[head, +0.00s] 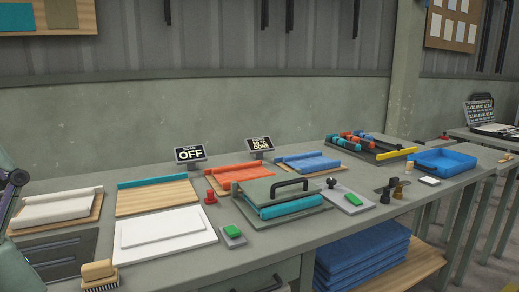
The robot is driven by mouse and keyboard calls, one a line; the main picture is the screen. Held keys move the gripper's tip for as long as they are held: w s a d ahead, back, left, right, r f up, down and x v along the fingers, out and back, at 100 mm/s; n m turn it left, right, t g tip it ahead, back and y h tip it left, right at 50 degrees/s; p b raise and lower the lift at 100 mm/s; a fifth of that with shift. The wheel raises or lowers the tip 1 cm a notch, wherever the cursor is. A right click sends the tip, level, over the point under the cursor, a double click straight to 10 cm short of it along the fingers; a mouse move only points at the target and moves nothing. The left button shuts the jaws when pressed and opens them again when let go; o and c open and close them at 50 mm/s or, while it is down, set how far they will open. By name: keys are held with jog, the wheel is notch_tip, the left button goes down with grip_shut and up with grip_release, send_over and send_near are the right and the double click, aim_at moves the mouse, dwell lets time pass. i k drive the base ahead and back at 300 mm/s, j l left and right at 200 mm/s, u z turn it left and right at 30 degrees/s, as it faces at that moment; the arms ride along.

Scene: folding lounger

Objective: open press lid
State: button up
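The press (290,212) stands on the front middle of the workbench. Its grey-green lid (262,188) lies down over a teal roll or cloth (290,205) that shows along the front edge. A black bar handle (290,184) stands up from the lid's right part. Nothing touches the handle. My gripper is not in view; dark parts at the left edge may belong to my arm, but I cannot tell.
A green-button box (233,236) stands front left of the press, and a red knob (210,197) stands left. Two small signs (190,154) stand behind. A white board (165,232) lies left. Above the press looks clear.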

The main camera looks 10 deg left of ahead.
aim_at(268, 191)
jog(key=i+l, duration=0.9)
jog(key=i+j+u, duration=0.05)
